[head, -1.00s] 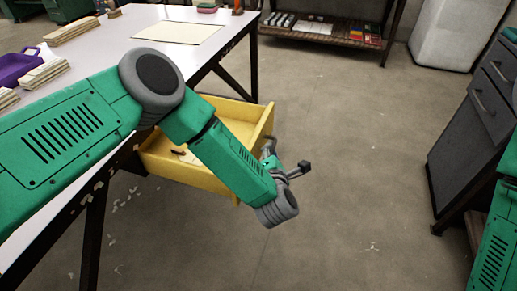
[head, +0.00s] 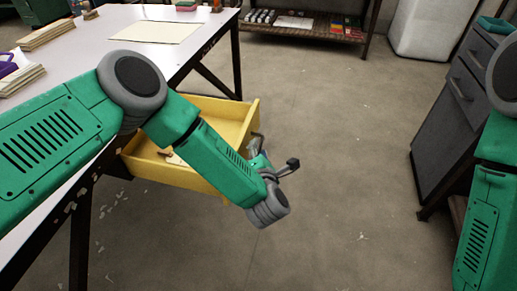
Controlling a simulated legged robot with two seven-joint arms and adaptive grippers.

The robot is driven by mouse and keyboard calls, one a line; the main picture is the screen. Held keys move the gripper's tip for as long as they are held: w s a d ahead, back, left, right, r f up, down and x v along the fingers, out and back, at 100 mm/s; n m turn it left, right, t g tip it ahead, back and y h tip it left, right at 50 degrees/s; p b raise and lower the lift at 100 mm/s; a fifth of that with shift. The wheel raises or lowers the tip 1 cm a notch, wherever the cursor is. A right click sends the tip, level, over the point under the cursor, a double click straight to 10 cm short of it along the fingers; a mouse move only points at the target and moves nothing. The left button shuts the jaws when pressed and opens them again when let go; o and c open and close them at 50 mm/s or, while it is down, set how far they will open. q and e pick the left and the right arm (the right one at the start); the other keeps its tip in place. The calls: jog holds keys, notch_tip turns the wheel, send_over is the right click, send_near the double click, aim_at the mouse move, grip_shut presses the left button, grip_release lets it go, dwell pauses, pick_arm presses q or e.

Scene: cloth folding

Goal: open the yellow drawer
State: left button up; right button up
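The yellow drawer (head: 165,172) stands pulled out from under the white-topped table, its inside showing, with a small brown item in it partly covered by my arm. My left arm crosses over the drawer. My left gripper (head: 256,152) is at the drawer's front, close by the grey handle (head: 258,138). My wrist and forearm hide most of the fingers, so I cannot tell whether they grip the handle. My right arm shows at the right edge; its gripper is out of view.
The white table (head: 115,30) carries a cream sheet (head: 157,32) and stacked wooden strips (head: 45,35). A dark grey cabinet (head: 455,110) stands at the right. A low shelf (head: 305,28) is at the back. The concrete floor between the drawer and cabinet is clear.

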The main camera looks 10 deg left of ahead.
pick_arm(q)
jog(key=v, duration=1.1)
jog(key=shift+s+d+f, duration=0.1)
jog(key=shift+s+f, duration=0.05)
jog(key=s+a+f+m+g+h+p, duration=0.35)
jog(key=s+m, duration=0.25)
jog(key=m, duration=0.4)
jog(key=s+a+f+m+g+h+p, duration=0.2)
jog(key=s+a+m+g+h+p, duration=0.15)
jog(key=s+m, duration=0.4)
jog(key=s+a+r+m+g+y+p, duration=0.2)
jog(key=s+a+m+g+y, duration=0.1)
jog(key=s+a+m+g, duration=0.4)
jog(key=s+a+m, duration=0.3)
jog(key=s+a, duration=0.2)
jog(key=a, duration=0.2)
jog(key=shift+s+a+r, duration=0.2)
jog(key=shift+s+a, duration=0.1)
jog(key=shift+a, duration=0.1)
jog(key=shift+w+m, duration=0.15)
jog(key=shift+m, duration=0.1)
